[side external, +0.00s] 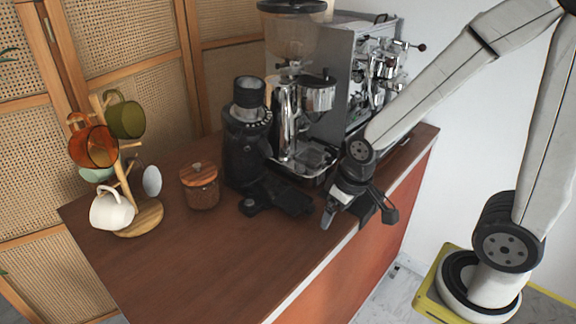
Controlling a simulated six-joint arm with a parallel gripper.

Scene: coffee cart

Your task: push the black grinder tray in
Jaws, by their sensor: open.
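The black grinder (246,150) stands upright on the brown counter, left of the espresso machine. The black grinder tray (288,196) sticks out low from its base toward the counter's front edge. My gripper (357,217) is over the front edge, just right of the tray's outer end, pointing down with its fingers spread. Nothing shows between the fingers. I cannot tell whether the near finger touches the tray.
A second grinder with a clear hopper (292,30) and an espresso machine (365,75) stand behind. A wood-lidded jar (200,187) and a mug tree (138,216) with several mugs are at left. The counter's front left (215,265) is clear.

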